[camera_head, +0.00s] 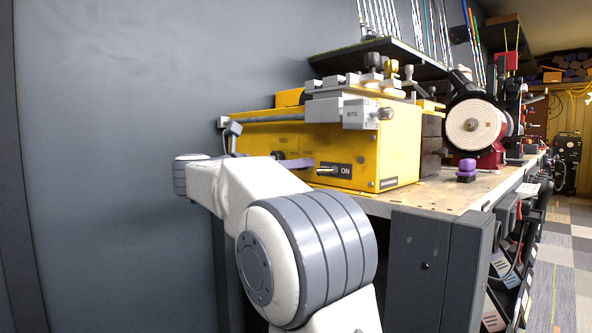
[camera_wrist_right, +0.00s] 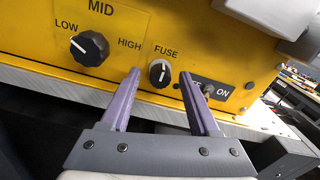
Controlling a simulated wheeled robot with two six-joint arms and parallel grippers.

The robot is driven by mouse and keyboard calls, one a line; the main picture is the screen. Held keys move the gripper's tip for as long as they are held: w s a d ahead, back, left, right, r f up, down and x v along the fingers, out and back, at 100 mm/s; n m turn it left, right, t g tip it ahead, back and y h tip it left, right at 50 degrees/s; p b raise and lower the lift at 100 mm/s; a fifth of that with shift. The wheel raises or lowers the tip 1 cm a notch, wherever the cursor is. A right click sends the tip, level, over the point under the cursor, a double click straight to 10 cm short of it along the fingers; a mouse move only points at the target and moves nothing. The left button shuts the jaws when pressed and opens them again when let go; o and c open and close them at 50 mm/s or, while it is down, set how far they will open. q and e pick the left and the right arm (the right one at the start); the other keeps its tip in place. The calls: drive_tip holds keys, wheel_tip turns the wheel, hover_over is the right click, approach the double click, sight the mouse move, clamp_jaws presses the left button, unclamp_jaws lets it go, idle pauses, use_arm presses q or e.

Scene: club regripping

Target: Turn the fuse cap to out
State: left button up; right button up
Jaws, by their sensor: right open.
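The fuse cap (camera_wrist_right: 159,72) is a small round black knob with a white face stripe, under the FUSE label on the yellow machine's front. The stripe stands close to upright in the right wrist view. My right gripper (camera_wrist_right: 161,80) is open, its two lavender fingers pointing at the panel. The cap appears between the fingertips with a gap on each side; I cannot tell how far beyond the tips it lies. In the head view, my right gripper (camera_head: 293,161) is at the front of the yellow machine (camera_head: 395,160), and I cannot make out the cap there. My left gripper is out of view.
A larger black knob (camera_wrist_right: 90,46) between LOW and HIGH is left of the cap. A toggle switch (camera_wrist_right: 209,88) by ON is close to the right finger. The machine stands on a workbench (camera_head: 430,192) with a grinding wheel (camera_head: 473,125) and a small purple object (camera_head: 466,169).

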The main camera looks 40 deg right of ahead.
drive_tip(key=shift+d, duration=0.25)
clamp_jaws()
